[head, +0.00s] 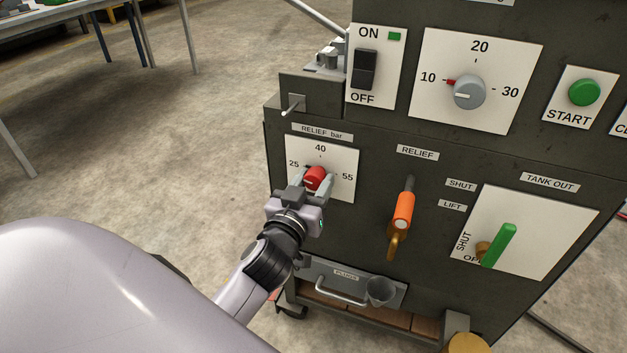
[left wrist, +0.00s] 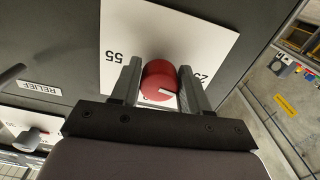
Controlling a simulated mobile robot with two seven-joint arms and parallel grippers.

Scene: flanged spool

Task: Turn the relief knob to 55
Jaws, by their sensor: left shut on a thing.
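The red relief knob (head: 315,178) sits on a white plate (head: 345,191) labelled RELIEF bar, with 25 at left, 40 on top and 55 at right. My left gripper (head: 316,183) is shut on the knob, one finger on each side. The left wrist view shows the red knob (left wrist: 159,82) between the two fingers (left wrist: 160,88), with the plate upside down. The knob's white line points toward the 25 side. The fingers hide part of the knob and dial. My right gripper is not in view.
Right of the dial are an orange RELIEF lever (head: 403,210) and a green TANK OUT handle (head: 498,245). Above are an ON/OFF switch (head: 365,70) and a grey knob (head: 469,92). A PLUGS drawer (head: 345,283) with a handle lies below. The floor at left is open.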

